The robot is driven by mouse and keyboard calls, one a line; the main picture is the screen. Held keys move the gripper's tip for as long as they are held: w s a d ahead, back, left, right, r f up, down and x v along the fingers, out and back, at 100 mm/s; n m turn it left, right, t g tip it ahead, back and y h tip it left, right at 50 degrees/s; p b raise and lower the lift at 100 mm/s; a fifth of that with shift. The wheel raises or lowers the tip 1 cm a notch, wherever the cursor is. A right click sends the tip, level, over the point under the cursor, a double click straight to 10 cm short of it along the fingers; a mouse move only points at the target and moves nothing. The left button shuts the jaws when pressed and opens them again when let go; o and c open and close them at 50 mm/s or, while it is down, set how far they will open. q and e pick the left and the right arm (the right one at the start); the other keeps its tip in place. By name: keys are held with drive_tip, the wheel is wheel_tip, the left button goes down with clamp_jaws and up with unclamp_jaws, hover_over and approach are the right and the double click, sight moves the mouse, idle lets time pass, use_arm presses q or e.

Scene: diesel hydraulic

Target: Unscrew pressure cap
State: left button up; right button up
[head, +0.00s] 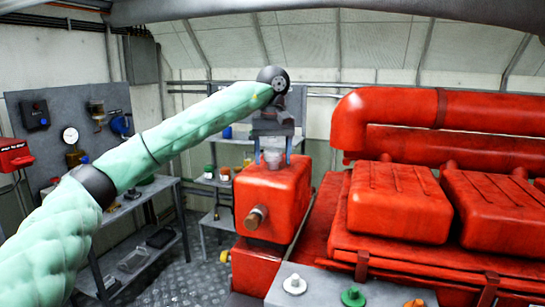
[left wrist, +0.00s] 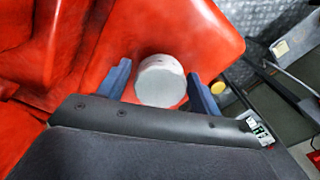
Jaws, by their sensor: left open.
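The pressure cap (head: 272,158) is a pale grey round cap on top of the red tank (head: 285,198). In the left wrist view the cap (left wrist: 162,85) shows as a whitish cylinder against the red surface. My left gripper (head: 273,152) points down over the cap. Its two blue-grey fingers stand on either side of the cap, with a visible gap on each side in the left wrist view (left wrist: 158,80). The jaws are open. The lower rim of the cap is partly hidden. My right gripper is in neither view.
A brown-tipped pipe stub (head: 256,217) sticks out of the tank's front. Large red engine covers (head: 400,200) fill the right. A grey ledge (head: 330,290) in front carries a white knob (head: 295,284) and a green knob (head: 353,297). Shelves (head: 135,250) stand at left, with floor between.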

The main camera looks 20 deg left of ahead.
use_arm(q)
drive_tip(key=c, duration=0.8)
drive_tip(key=n, duration=0.4)
drive_tip(key=shift+n, duration=0.4)
drive_tip(key=n, duration=0.7)
drive_tip(key=shift+n, duration=0.4)
drive_tip(key=n, duration=0.3)
drive_tip(key=shift+n, duration=0.4)
drive_tip(key=shift+r, duration=0.15)
drive_tip(key=shift+r+p, duration=0.4)
drive_tip(key=shift+r, duration=0.1)
